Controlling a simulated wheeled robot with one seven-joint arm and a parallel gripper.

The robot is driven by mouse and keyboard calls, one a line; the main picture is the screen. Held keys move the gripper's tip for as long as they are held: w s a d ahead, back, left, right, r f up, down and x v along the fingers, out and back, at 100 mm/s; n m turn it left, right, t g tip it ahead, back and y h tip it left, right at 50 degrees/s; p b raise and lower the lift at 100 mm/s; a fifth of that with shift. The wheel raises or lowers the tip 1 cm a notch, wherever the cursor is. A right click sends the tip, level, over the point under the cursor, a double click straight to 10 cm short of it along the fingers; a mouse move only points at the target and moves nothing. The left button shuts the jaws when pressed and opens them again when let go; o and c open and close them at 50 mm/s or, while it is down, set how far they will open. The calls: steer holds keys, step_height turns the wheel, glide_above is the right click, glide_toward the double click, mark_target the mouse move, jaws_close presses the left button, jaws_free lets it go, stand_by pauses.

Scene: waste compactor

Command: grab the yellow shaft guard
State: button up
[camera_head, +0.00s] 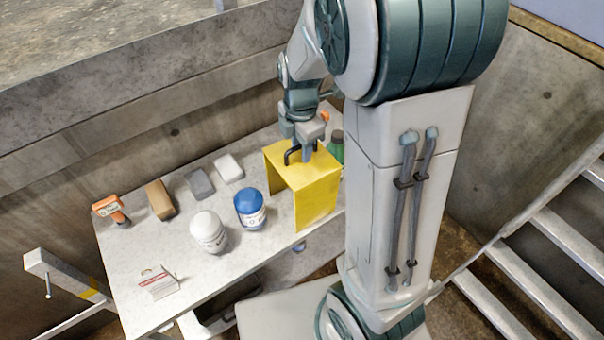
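The yellow shaft guard (315,193) stands on the light grey table, toward its right end. It is a bent yellow sheet with a flat top, open underneath, and a dark handle (289,156) on top. My gripper (303,157) points down at the top of the guard, right at the handle. The fingers overlap the handle in this view. I cannot tell whether they are closed on it or only around it.
On the table (125,260) are a blue-lidded container (249,207), a white container (208,231), an orange tool (110,208), a brown block (160,199) and grey blocks (200,183). A green bottle (336,147) is close behind the guard. Concrete walls stand behind; metal stairs (540,290) are at right.

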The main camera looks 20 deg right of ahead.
jaws_close()
steer(key=shift+w+r, duration=0.1)
steer(key=shift+r, duration=0.05)
stand_by(1.1)
